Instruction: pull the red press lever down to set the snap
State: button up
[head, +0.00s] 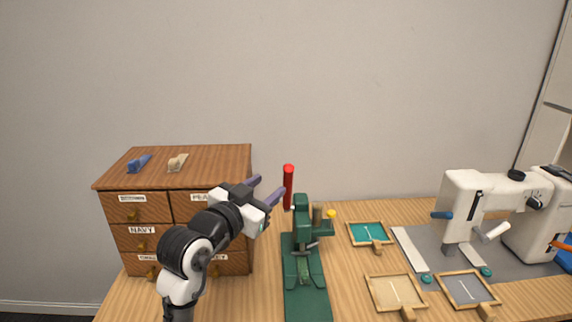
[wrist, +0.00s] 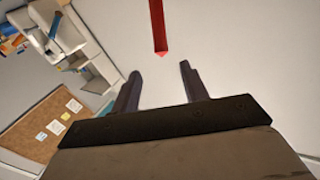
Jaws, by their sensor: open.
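The red press lever (head: 288,186) stands upright at the back left of the green press (head: 302,240), which is on a green base on the table. My gripper (head: 270,188) is open, raised to the left of the lever near its upper half. In the wrist view, the red lever (wrist: 158,28) comes down from the top edge, beyond the fingertips of my gripper (wrist: 160,72) and roughly in line with the gap between them. Nothing shows between the fingers. I cannot tell the exact distance from fingers to lever.
A wooden drawer cabinet (head: 176,166) with labelled drawers stands at the left, behind my arm. Small framed trays (head: 369,233) lie right of the press. White sewing machines (head: 470,210) stand at the far right. Bare table shows between cabinet and press.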

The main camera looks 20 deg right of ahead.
aim_at(286, 171)
jog(key=p+x, duration=0.3)
jog(key=x, duration=0.7)
jog(key=shift+w+d, duration=0.1)
jog(key=shift+w, duration=0.15)
grip_shut()
